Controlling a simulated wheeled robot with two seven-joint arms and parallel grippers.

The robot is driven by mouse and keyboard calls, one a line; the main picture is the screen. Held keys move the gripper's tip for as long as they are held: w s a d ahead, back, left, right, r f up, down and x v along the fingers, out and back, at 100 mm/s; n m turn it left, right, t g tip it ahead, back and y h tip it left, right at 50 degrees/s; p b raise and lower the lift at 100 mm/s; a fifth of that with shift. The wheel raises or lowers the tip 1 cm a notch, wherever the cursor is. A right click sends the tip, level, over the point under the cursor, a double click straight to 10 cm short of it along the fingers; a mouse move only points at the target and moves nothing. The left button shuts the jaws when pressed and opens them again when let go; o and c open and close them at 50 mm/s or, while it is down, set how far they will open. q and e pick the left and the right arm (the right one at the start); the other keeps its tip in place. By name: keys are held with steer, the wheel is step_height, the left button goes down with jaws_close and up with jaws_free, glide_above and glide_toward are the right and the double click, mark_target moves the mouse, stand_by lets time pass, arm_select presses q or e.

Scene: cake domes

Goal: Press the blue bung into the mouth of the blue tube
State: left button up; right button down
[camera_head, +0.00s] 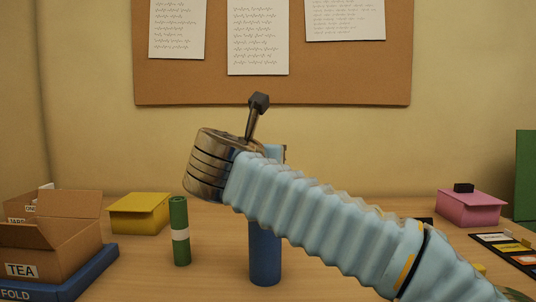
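The blue tube (264,258) stands upright on the table near the middle. Its upper part and mouth are hidden behind my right arm. My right arm reaches in from the lower right, and its metal wrist is above and left of the tube. A dark part of my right gripper (258,104) sticks up above the wrist. Its fingertips cannot be made out clearly, so whether it is open or shut does not show. I cannot make out the blue bung. My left gripper is not in view.
A green tube (179,231) with a white band stands left of the blue tube. A yellow box (139,214), an open cardboard box (53,246) marked TEA and a blue FOLD box (72,279) are farther left. A pink box (468,209) and black tray (490,240) are at right.

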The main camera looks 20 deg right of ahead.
stand_by(0.6)
steer(key=shift+p, duration=0.4)
steer(key=shift+f+b, duration=1)
steer(key=shift+f, duration=0.75)
steer(key=c, duration=0.7)
jaws_free()
steer(key=shift+r, duration=0.1)
steer(key=shift+s, duration=0.1)
steer(key=p+v, duration=0.1)
steer(key=v, duration=0.2)
steer(key=shift+s+a+r, duration=0.1)
steer(key=shift+s+a, duration=0.1)
steer(key=shift+s, duration=0.05)
steer(key=shift+s+a, duration=0.3)
steer(key=shift+s, duration=0.25)
